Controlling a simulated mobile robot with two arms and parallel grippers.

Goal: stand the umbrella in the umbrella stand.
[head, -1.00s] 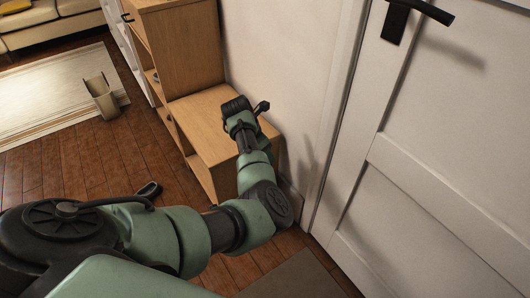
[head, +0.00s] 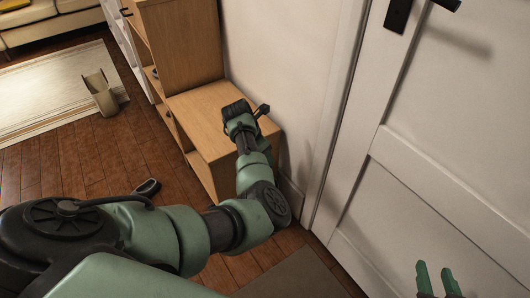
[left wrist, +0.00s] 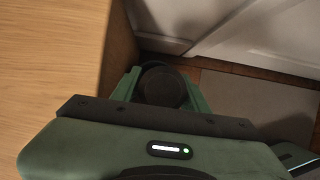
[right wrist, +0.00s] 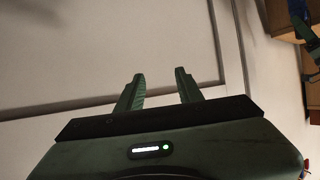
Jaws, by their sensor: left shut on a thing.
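In the left wrist view my left gripper (left wrist: 160,76) is shut on a dark, round-ended thing (left wrist: 161,90). It is probably the umbrella, but only its end shows, beside the wooden bench and above the floor. In the head view the left arm reaches to the bench, and its fingers and the held thing cannot be made out. My right gripper (head: 438,279) is at the lower right of the head view, in front of the door. In the right wrist view (right wrist: 158,82) its fingers are apart and empty.
The wooden bench (head: 205,103) joins a taller cabinet (head: 182,45) along the wall. The white door (head: 430,130) is at the right. A small dark object (head: 148,187) lies on the wooden floor. A grey mat (head: 295,276) lies near the door. Bare floor shows left of the bench.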

